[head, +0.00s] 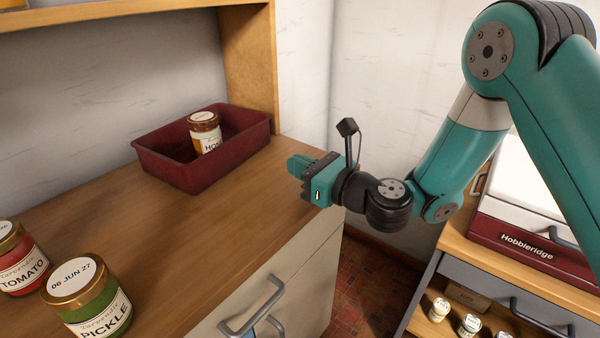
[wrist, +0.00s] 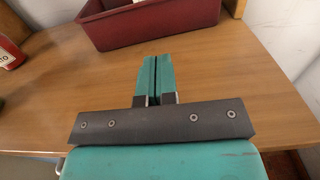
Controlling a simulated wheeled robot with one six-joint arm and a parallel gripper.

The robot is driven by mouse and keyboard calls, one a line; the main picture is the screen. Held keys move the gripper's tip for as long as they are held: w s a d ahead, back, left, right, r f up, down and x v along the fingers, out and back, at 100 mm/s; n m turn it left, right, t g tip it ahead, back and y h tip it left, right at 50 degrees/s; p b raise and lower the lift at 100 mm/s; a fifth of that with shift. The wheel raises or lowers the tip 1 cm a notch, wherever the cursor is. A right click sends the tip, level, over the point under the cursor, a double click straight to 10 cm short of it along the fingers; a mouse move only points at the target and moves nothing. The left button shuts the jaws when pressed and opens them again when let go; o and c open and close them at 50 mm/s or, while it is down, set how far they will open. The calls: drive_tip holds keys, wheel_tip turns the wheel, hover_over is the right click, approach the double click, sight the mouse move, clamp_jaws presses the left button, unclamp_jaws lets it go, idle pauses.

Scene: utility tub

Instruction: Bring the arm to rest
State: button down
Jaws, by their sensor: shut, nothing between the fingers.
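My gripper (head: 298,163) is at the end of my teal arm, over the right edge of the wooden counter in the head view. Its two teal fingers (wrist: 155,78) are shut together with nothing between them in the wrist view. A dark red tub (head: 175,170) stands on the counter to the left of the gripper, apart from it. A jar (head: 205,132) with a label that begins "HO" stands inside the tub.
A tomato jar (head: 20,262) and a pickle jar (head: 88,297) stand at the counter's front left. A wooden shelf (head: 110,12) is above. The counter's middle (head: 190,235) is clear.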

drive_tip(key=s+r+n+g+p, duration=0.6)
drive_tip(key=s+r+n+g, duration=0.5)
drive_tip(key=n, duration=0.8)
drive_tip(key=s+d+r+n+h+p, duration=0.2)
drive_tip(key=s+d+r+n+h, duration=0.1)
drive_tip(key=s+d+n+h, duration=0.2)
drive_tip(key=s+d+r+n+h+p, duration=0.3)
drive_tip(key=s+d+r+n+h, duration=0.1)
drive_tip(key=s+d+n, duration=0.4)
drive_tip(key=s+d, duration=0.1)
drive_tip(key=s, duration=0.1)
drive_tip(key=shift+s+d+n+h+p, duration=0.3)
drive_tip(key=shift+s+h+p, duration=0.05)
drive_tip(key=shift+h, duration=0.05)
